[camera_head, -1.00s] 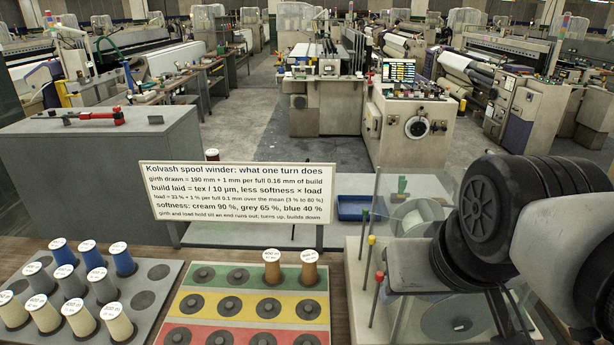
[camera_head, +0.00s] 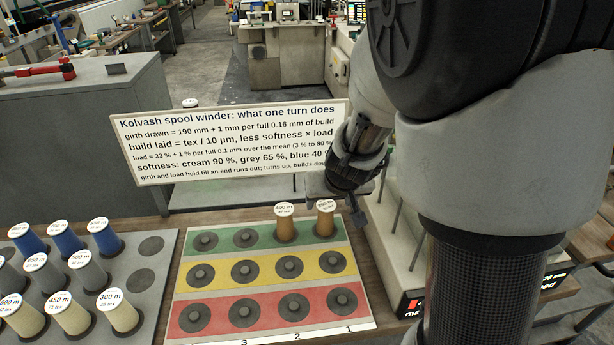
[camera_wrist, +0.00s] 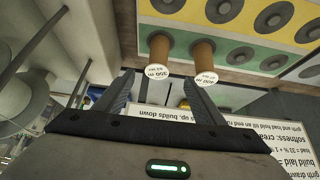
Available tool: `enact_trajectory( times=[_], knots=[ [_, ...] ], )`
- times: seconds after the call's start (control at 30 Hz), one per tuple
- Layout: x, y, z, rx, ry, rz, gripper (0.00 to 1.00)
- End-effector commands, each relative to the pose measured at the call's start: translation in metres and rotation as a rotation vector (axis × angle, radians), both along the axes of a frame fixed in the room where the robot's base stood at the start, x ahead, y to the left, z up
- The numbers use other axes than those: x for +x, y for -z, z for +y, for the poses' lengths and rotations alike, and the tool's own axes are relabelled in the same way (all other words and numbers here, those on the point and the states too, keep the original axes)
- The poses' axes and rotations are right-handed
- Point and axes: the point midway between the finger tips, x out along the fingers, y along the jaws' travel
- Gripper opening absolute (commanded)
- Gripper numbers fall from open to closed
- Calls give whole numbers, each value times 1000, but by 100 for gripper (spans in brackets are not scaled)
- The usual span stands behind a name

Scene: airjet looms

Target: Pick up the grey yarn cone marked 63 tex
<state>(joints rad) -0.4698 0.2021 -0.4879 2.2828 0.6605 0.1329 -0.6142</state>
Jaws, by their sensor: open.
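Several grey yarn cones stand in the middle row of the left rack, at the left of the head view, such as one grey cone (camera_head: 89,274) and another (camera_head: 46,277). Their white tops carry a length and a smaller tex line, and I cannot read surely which is 63 tex. My gripper (camera_head: 340,195) is far to their right, above the right end of the coloured board, and partly seen. In the wrist view my gripper (camera_wrist: 157,84) is open and empty. Two brown cones (camera_wrist: 159,47) stand beyond its fingertips; no grey cone shows there.
Blue cones (camera_head: 107,238) stand behind the grey ones and cream cones (camera_head: 73,318) in front. The grey rack (camera_head: 152,325) has empty places at its right. The coloured board (camera_head: 222,272) has mostly bare pegs. A sign (camera_head: 225,140) stands behind the board.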

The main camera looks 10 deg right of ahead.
Motion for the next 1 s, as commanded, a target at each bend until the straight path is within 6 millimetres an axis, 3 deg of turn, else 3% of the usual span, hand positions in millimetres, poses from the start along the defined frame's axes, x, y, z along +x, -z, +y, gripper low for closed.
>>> enact_trajectory(
  times=[0.03,0.3,0.67,1.0],
  knots=[
    [6,19,-1,1,3,2,63],
    [38,67,-1,1,2,3,63],
    [57,92,-1,3,1,2,63],
    [82,129,-4,3,-1,2,63]
  ],
)
